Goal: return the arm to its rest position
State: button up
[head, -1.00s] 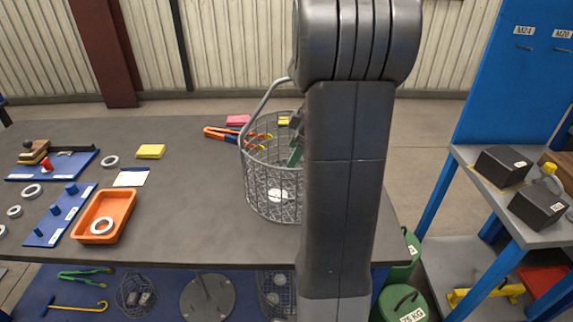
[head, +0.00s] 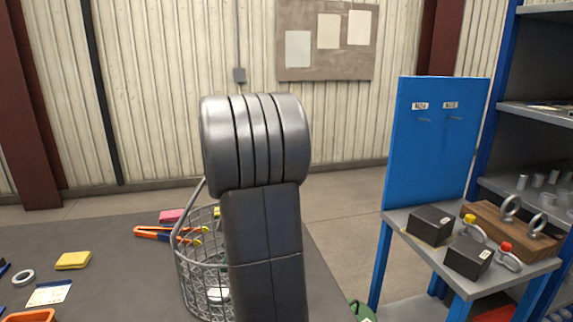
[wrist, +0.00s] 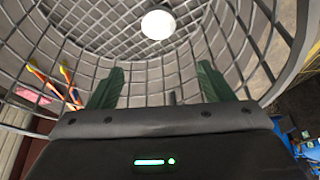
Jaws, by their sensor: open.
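My gripper (wrist: 160,88) shows in the wrist view as two green fingers held well apart, with nothing between them. The wire mesh basket (wrist: 62,62) fills most of that view around and beyond the fingers. A round white piece (wrist: 158,24) lies on the basket floor, apart from the fingers. In the head view my dark arm stands in front of the right part of the basket (head: 190,268). The arm hides nearly all of my gripper there. How deep the fingers are in the basket I cannot tell.
Orange-handled pliers (head: 155,233) and a yellow pad (head: 73,260) lie on the dark table (head: 120,290). A blue-framed stand at right carries dark blocks (head: 431,225) and shackles. A blue panel (head: 440,140) rises behind it. Open floor lies between table and stand.

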jog(key=x, duration=0.4)
jog(key=b+x, duration=0.1)
jog(key=x, duration=0.3)
jog(key=shift+d+f, duration=0.15)
jog(key=shift+f, duration=0.15)
jog(key=shift+r+p, duration=0.3)
jog(key=shift+r, duration=0.2)
jog(key=shift+f, duration=0.1)
